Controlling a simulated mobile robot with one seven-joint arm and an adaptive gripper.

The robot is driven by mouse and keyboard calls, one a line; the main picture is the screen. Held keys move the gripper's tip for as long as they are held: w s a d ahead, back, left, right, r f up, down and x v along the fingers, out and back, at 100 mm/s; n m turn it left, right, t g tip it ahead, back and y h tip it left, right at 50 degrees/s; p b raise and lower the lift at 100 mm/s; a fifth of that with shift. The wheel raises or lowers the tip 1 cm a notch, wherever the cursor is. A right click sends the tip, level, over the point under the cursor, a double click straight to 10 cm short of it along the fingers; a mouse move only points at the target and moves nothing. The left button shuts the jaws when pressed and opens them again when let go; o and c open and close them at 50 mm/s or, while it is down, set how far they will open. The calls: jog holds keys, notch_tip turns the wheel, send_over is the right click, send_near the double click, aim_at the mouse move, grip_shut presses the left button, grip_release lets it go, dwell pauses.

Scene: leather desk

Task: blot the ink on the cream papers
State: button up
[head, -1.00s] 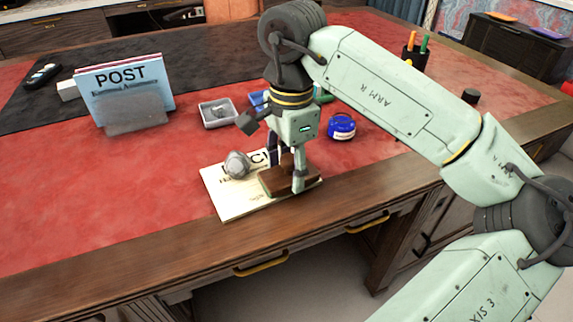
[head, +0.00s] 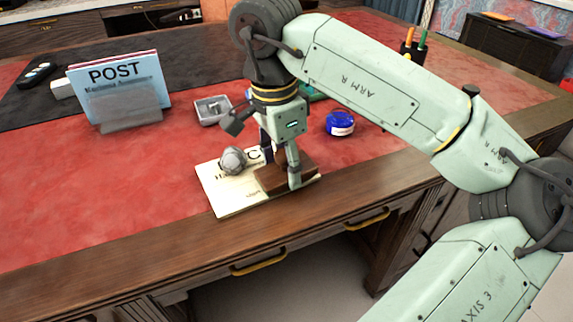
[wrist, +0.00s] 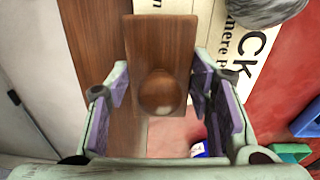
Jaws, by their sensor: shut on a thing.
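The cream papers (head: 230,203) lie near the desk's front edge, with black print; they also show in the wrist view (wrist: 235,70). A brown wooden blotter (head: 270,182) with a round knob is at their right part. In the wrist view the blotter (wrist: 160,40) is between my fingers, knob toward the camera. My gripper (head: 280,167) is shut on it from above. The blotter appears to be down on the papers, but I cannot tell whether it touches. Any ink under it is hidden. A grey stone-like lump (head: 233,160) sits on the papers, left of the gripper.
A blue ink jar (head: 340,124) stands to the right behind the papers. A grey tray (head: 212,110) is behind them. A POST letter rack (head: 128,112) stands at the left, and a pen cup (head: 412,52) at the back right. The red leather (head: 80,190) left of the papers is clear.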

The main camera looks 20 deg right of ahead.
jog(key=shift+a+h, duration=0.25)
jog(key=shift+h, duration=0.25)
jog(key=shift+d, duration=0.1)
jog(key=shift+d+y+p, duration=0.35)
jog(key=shift+y, duration=0.75)
jog(key=shift+r+p, duration=2.75)
jog(key=shift+r, duration=1.35)
jog(key=shift+f, duration=0.2)
notch_tip(320, 180, down, 7)
jog(key=b, duration=0.5)
jog(key=shift+r+b, duration=0.15)
jog(key=shift+b, duration=0.2)
jog(key=shift+f+b, duration=0.5)
jog(key=shift+f, duration=0.1)
jog(key=shift+r, duration=0.1)
